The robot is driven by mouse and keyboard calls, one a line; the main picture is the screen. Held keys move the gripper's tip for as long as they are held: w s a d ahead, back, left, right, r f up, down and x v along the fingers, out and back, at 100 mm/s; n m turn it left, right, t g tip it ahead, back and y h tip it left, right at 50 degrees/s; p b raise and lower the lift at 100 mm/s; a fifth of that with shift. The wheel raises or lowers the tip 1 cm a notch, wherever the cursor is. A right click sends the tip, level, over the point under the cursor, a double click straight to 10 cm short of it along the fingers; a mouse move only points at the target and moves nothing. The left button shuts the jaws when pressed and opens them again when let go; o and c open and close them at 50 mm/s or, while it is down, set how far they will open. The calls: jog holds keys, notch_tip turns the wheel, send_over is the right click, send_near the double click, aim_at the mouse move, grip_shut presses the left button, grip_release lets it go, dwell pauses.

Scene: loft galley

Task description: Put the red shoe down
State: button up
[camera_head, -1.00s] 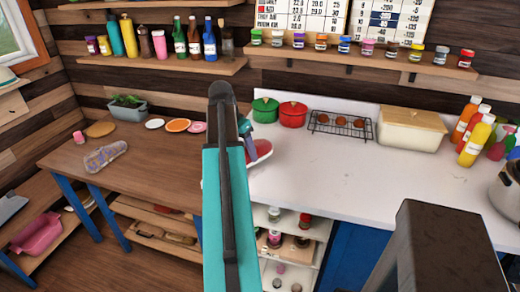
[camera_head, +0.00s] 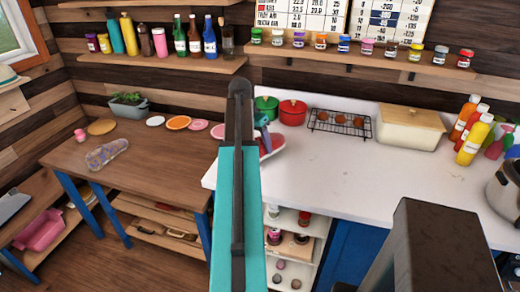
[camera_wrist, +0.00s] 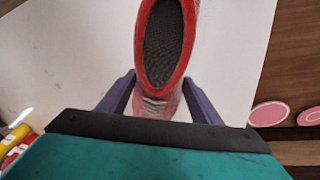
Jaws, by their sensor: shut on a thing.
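The red shoe (camera_head: 273,146) shows in part in the head view, over the left end of the white counter (camera_head: 340,175); my arm hides the rest. In the wrist view the shoe (camera_wrist: 191,45) points its dark opening at the camera, with white laces below. My gripper (camera_wrist: 160,82) is shut on the shoe, one purple finger on each side. The white counter (camera_wrist: 75,60) lies behind it. I cannot tell whether the sole touches the counter.
Green (camera_head: 265,108) and red (camera_head: 291,113) pots, a wire rack (camera_head: 339,122) and a cream bin (camera_head: 409,127) line the counter's back. Bottles (camera_head: 475,140) stand at the right. The counter's middle is clear. A wooden table (camera_head: 150,165) adjoins at left.

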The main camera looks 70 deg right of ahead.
jog(key=shift+f+p, duration=0.55)
jog(key=shift+f, duration=1.15)
jog(key=o, duration=1.2)
jog(key=shift+o, duration=0.2)
jog(key=shift+w+r, duration=0.1)
jog(key=shift+b+v, duration=1.25)
jog(key=shift+v, duration=4.65)
